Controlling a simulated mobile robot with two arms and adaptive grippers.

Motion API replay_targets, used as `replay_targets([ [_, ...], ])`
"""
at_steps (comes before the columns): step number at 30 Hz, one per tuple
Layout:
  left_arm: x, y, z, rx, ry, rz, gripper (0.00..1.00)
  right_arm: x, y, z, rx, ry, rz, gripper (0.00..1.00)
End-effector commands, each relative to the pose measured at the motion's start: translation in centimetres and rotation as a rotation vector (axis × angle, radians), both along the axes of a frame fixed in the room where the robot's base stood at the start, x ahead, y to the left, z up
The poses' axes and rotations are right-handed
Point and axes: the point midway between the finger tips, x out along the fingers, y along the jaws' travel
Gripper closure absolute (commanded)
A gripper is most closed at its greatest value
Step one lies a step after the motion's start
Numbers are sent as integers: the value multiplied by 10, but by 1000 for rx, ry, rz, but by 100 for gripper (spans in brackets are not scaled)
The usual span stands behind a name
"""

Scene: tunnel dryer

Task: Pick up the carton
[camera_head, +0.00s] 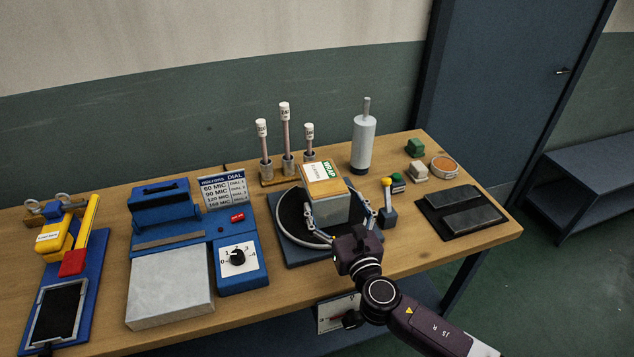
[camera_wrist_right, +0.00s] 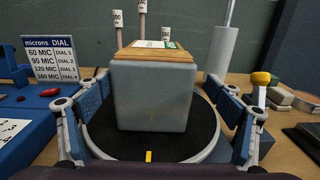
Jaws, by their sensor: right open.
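The carton (camera_head: 322,180) shows as a flat tan layer with a white and green label on top of a pale grey block (camera_head: 332,210). The wrist view shows the carton's tan edge (camera_wrist_right: 135,53) above the block's near face (camera_wrist_right: 152,95). The block stands upright on a round black disc (camera_wrist_right: 105,135). My right gripper (camera_head: 338,208) is open, with one finger on each side of the block. In the wrist view gaps show between the fingers (camera_wrist_right: 157,118) and the block. My left gripper is not in view.
A blue device with a dial (camera_head: 240,262) and a sign (camera_head: 222,188) stand left of the disc. Capped tubes (camera_head: 286,140) and a grey cylinder (camera_head: 363,145) stand behind. A yellow-knobbed lever (camera_head: 387,215) and a black mat (camera_head: 435,222) are at right.

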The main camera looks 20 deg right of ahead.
Motion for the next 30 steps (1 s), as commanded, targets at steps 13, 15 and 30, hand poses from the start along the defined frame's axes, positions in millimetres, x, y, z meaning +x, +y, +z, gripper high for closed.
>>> replay_targets([
  [13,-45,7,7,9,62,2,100,43,6,3,-3,-1,-1,15],
  [15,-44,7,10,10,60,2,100,53,8,3,-3,-1,0,15],
  [30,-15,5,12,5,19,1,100,77,9,0,-2,0,0,15],
])
